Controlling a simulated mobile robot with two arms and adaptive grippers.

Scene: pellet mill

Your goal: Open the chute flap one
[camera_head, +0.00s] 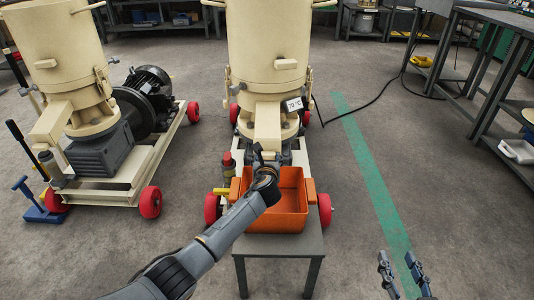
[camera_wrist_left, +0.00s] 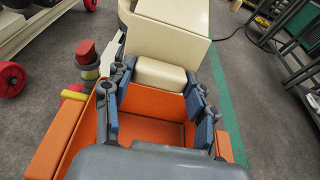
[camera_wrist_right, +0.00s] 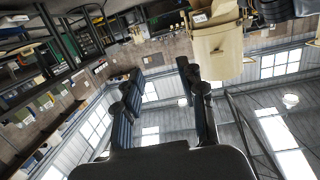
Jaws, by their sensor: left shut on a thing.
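The middle pellet mill (camera_head: 268,50) is cream, with a cream chute (camera_head: 267,125) sloping down its front. My left gripper (camera_head: 259,155) is at the lower end of this chute, above the orange bin. In the left wrist view, its fingers (camera_wrist_left: 159,78) are on both sides of a cream block, which looks like the chute flap (camera_wrist_left: 160,73), and are shut on it. The flap's lower edge and the finger contact are partly hidden. My right gripper (camera_head: 402,274) is open and empty, low at the right; its fingers (camera_wrist_right: 165,85) stand apart in the right wrist view.
The orange bin (camera_head: 290,218) sits on a grey stand (camera_head: 305,245) below the chute. A small display (camera_head: 293,104) reads about 70 °C. A second mill (camera_head: 60,50) stands left. A workbench (camera_head: 470,75) is right; the floor around the green stripe (camera_head: 375,190) is clear.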

